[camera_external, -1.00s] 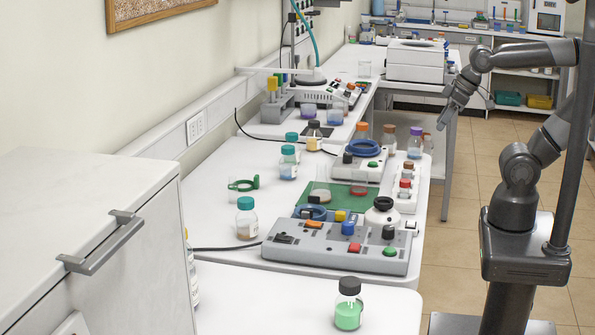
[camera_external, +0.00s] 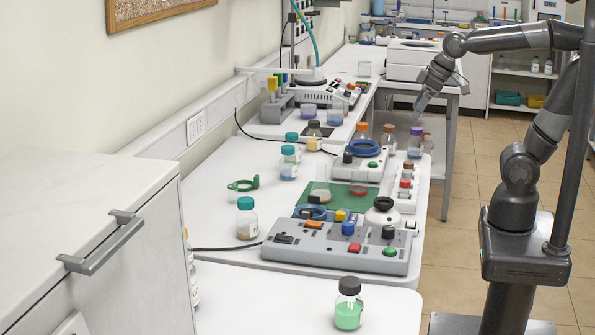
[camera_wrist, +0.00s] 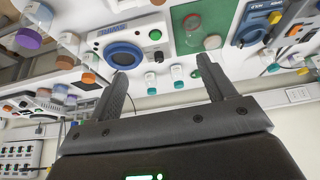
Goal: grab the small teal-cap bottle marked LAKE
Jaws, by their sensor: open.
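Several teal-cap bottles stand on the white bench in the external view: one at the front left (camera_external: 246,220), one farther back (camera_external: 288,164), and one behind it (camera_external: 292,140). Their labels are too small to read, so I cannot tell which says LAKE. My gripper (camera_external: 418,112) is above the bench's right edge, over a purple-cap bottle (camera_external: 415,146), apart from the teal-cap bottles. In the wrist view my gripper (camera_wrist: 168,88) has its fingers wide apart with nothing between them. Small bottles with teal caps (camera_wrist: 178,84) appear beyond the fingertips, tilted in the picture.
A device with a blue ring (camera_external: 364,147) and brown- and orange-cap bottles stand near my gripper. A grey control box (camera_external: 340,250) and a green mat (camera_external: 345,200) lie nearer. A green-liquid bottle (camera_external: 348,306) stands in front. The aisle floor (camera_external: 460,215) is clear.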

